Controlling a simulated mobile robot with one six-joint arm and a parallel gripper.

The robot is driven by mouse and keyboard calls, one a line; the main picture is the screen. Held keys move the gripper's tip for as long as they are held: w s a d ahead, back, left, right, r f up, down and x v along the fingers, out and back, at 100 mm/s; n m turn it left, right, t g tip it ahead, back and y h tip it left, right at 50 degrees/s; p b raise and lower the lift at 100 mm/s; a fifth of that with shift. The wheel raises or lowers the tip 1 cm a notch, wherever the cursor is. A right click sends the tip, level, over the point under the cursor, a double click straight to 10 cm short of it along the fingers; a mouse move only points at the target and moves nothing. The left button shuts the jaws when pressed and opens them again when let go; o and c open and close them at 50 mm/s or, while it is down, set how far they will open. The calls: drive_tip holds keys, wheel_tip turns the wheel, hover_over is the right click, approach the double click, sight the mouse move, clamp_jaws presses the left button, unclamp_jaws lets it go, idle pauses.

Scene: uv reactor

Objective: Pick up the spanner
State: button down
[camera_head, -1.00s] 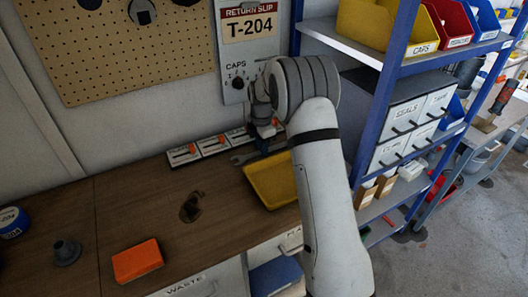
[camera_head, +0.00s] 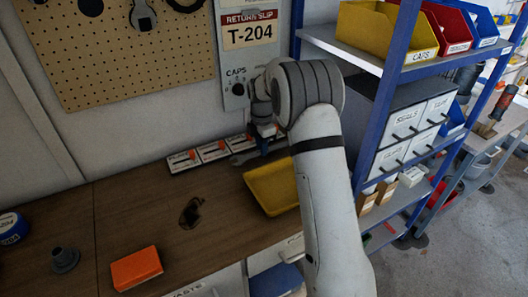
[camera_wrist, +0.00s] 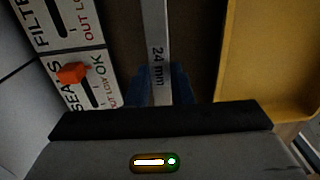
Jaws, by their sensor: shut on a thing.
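The spanner is a grey metal bar marked "24 mm" in the wrist view (camera_wrist: 157,35). My gripper (camera_wrist: 160,86) has its blue fingers on both sides of the handle and is shut on it. In the head view, the spanner's open jaw end (camera_head: 241,158) shows at the left of my gripper (camera_head: 263,148), low over the back of the wooden bench. The rest of the spanner is hidden behind my gripper and arm. I cannot tell whether it still touches the bench.
A yellow tray (camera_head: 268,201) lies close in front of my gripper. Labelled switch panels (camera_head: 214,151) line the wall behind. A blue shelf rack (camera_head: 376,112) stands at the right.

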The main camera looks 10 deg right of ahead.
wheel_tip(320, 180, up, 15)
drive_tip(key=shift+r+b, duration=0.2)
drive_tip(key=shift+b, duration=0.15)
idle(0.5)
